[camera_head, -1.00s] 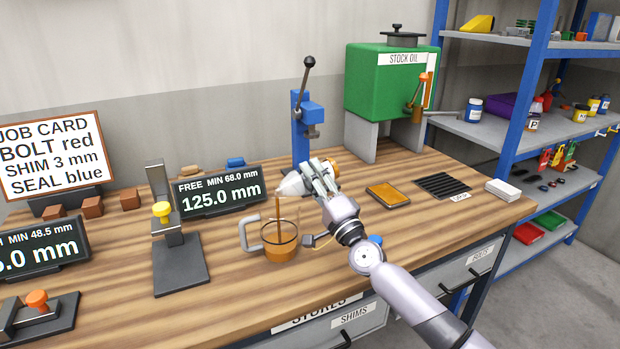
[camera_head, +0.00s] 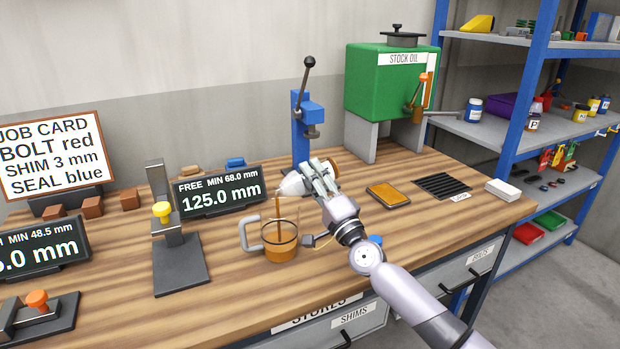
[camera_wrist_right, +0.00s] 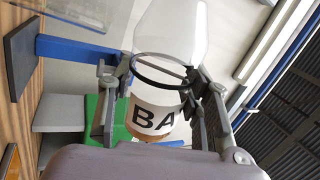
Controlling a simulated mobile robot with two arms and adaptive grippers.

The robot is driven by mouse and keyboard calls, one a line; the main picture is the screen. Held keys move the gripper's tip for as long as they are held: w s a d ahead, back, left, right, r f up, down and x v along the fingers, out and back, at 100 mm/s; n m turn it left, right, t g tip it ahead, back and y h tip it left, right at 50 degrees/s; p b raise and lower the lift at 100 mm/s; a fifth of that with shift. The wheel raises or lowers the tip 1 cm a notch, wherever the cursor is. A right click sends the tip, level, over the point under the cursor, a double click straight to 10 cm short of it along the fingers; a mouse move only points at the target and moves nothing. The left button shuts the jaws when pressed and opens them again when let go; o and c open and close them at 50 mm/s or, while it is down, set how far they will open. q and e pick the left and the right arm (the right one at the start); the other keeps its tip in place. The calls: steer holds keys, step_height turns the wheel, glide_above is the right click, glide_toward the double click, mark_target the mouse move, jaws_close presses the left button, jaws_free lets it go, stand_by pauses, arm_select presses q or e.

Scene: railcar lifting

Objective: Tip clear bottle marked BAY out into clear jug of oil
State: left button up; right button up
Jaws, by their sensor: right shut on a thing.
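My right gripper (camera_head: 325,182) is shut on the clear bottle (camera_head: 292,185), which is tilted with its mouth to the left above the jug. A thin brown stream runs from the mouth down into the clear jug of oil (camera_head: 280,240). The jug stands upright on the bench with amber oil in its lower part and its handle to the left. In the right wrist view the bottle (camera_wrist_right: 172,35) sits between the fingers (camera_wrist_right: 165,85), and its white label (camera_wrist_right: 152,116) shows "BA"; the rest is hidden. My left gripper is not in view.
A blue press (camera_head: 302,125) and a green STOCK OIL tank (camera_head: 385,85) stand behind the bottle. A display reading 125.0 mm (camera_head: 220,192) and a gauge stand (camera_head: 180,262) are left of the jug. An orange-brown pad (camera_head: 388,196) and a black ridged tray (camera_head: 443,186) lie to the right.

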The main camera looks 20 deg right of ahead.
mark_target(299, 173)
stand_by(0.3)
